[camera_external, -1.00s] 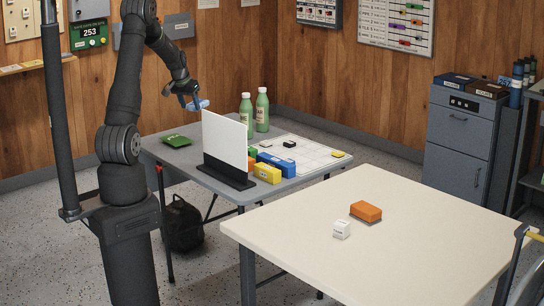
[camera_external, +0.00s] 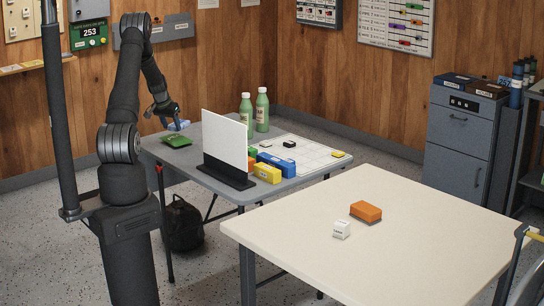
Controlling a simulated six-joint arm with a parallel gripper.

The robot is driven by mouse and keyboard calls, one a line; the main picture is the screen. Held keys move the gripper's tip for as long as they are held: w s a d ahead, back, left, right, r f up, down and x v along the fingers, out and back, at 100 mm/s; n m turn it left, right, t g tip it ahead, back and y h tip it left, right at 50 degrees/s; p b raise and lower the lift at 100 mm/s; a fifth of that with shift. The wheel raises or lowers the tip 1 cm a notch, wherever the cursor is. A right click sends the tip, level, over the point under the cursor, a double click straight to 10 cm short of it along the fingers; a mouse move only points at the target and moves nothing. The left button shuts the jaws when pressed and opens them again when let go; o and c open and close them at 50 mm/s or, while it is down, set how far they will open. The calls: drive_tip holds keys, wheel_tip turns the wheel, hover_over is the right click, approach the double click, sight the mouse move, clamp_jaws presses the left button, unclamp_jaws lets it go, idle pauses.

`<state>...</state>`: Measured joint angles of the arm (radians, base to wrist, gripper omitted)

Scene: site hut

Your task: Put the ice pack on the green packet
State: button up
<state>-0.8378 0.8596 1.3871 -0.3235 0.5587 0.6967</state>
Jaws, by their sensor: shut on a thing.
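The ice pack (camera_external: 180,125) is a small light-blue block. My gripper (camera_external: 172,118) is shut on it and holds it just above the green packet. The green packet (camera_external: 175,141) lies flat on the left part of the grey folding table (camera_external: 205,181). From this view I cannot tell whether the ice pack touches the packet; a small gap seems to show between them.
A white upright panel (camera_external: 226,142) on a dark base stands right of the packet. Green bottles (camera_external: 262,110), coloured blocks (camera_external: 267,173) and a white grid board (camera_external: 305,160) are beyond it.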

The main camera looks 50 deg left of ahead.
drive_tip(key=shift+f, duration=2)
drive_tip(key=shift+f, duration=0.1)
drive_tip(key=o, duration=1)
drive_tip(key=shift+o, duration=0.2)
drive_tip(key=v, duration=1.2)
